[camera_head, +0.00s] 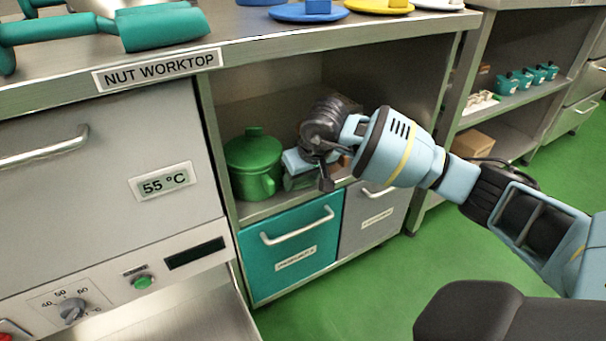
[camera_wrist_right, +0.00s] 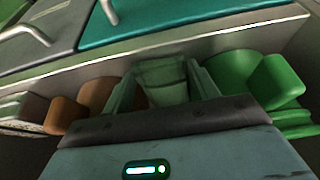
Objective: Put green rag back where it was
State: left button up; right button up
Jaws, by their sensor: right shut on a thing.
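My right gripper (camera_wrist_right: 163,98) is inside the open shelf bay under the worktop, with its fingers closed on the green rag (camera_wrist_right: 163,78). In the head view, the rag (camera_head: 298,183) shows only in part below the gripper, low over the shelf floor and to the right of the green pot. Much of it is hidden by my gripper and wrist. I cannot tell whether the rag touches the shelf.
A lidded green pot (camera_head: 254,165) stands close on the left in the bay. Brown items (camera_wrist_right: 70,112) stand on the gripper's other side. A teal drawer (camera_head: 290,248) and a grey drawer (camera_head: 372,218) lie below. The worktop edge (camera_head: 350,35) overhangs the bay.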

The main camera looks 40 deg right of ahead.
jog(key=shift+f, duration=0.2)
jog(key=o, duration=0.9)
jog(key=shift+r, duration=0.1)
jog(key=shift+r, duration=0.45)
jog(key=p+v, duration=0.4)
jog(key=v, duration=0.7)
jog(key=shift+s+r, duration=0.2)
